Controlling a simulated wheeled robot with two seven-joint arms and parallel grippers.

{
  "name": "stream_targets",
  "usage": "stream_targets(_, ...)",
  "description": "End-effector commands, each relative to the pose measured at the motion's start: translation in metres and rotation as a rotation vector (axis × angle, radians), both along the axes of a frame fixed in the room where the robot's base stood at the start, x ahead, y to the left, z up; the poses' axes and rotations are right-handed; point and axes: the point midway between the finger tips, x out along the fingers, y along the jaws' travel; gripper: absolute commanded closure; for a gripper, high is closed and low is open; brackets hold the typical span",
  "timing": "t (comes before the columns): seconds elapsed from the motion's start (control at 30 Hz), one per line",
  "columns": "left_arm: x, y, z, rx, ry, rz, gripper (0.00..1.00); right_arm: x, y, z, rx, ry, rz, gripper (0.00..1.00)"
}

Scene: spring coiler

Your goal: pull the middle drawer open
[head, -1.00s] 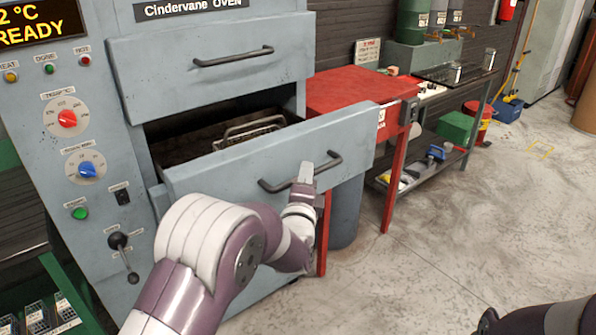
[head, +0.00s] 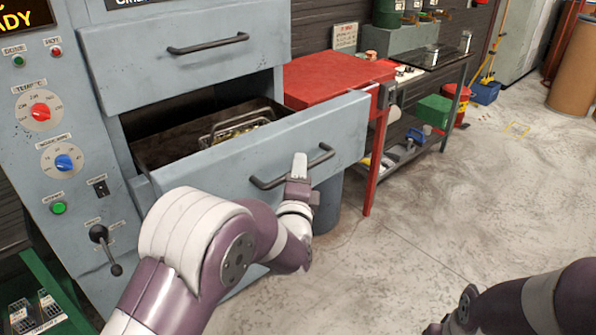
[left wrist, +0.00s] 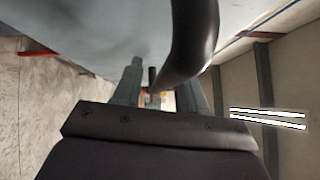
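The middle drawer (head: 215,175) of the grey oven stands pulled out, its dark inside showing with a wire-handled tray (head: 208,140) in it. Its black bar handle (head: 322,157) runs across the front; it also looms large in the left wrist view (left wrist: 195,45). My left gripper (head: 299,168) is at the middle of this handle.
The drawer above (head: 190,65) is closed. A red table (head: 335,75) stands right of the oven, close to the open drawer. A knobbed lever (head: 100,235) sticks out of the control panel. The concrete floor in front and to the right is clear.

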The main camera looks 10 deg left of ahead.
Motion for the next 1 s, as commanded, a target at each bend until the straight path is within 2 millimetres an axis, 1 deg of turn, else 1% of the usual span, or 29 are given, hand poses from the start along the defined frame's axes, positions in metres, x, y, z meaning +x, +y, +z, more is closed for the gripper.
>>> stream_targets(0.23, -0.001, 0.0, 0.001, 0.0, -0.002, 0.0, 0.59, 0.0, 0.0, 0.0, 0.0, 0.0, 0.0, 0.57)
stream_targets(0.33, -0.01, -0.002, 0.0, 0.0, -0.003, -0.002, 0.59, 0.0, 0.0, 0.0, 0.0, 0.0, 0.0, 0.57)
stream_targets(0.47, -0.036, -0.005, -0.004, 0.0, -0.001, -0.003, 0.59, 0.0, 0.0, 0.0, 0.0, 0.0, 0.0, 0.57)
stream_targets(0.6, -0.071, -0.009, -0.008, 0.0, -0.001, -0.004, 0.59, 0.0, 0.0, 0.001, 0.0, 0.0, 0.0, 0.57)
stream_targets(0.73, -0.1, -0.012, -0.012, -0.001, -0.002, -0.002, 0.59, 0.0, 0.0, 0.001, 0.0, 0.0, 0.0, 0.57)
stream_targets(0.8, -0.111, -0.014, -0.014, 0.0, -0.001, -0.003, 0.59, 0.0, 0.0, 0.002, 0.0, 0.0, 0.0, 0.57)
stream_targets(0.9, -0.121, -0.014, -0.016, 0.0, 0.0, -0.002, 0.59, 0.0, 0.0, 0.002, 0.0, 0.0, 0.0, 0.57)
stream_targets(1.0, -0.125, -0.014, -0.016, 0.0, -0.001, 0.0, 0.59, 0.0, 0.0, 0.002, 0.0, 0.0, 0.0, 0.57)
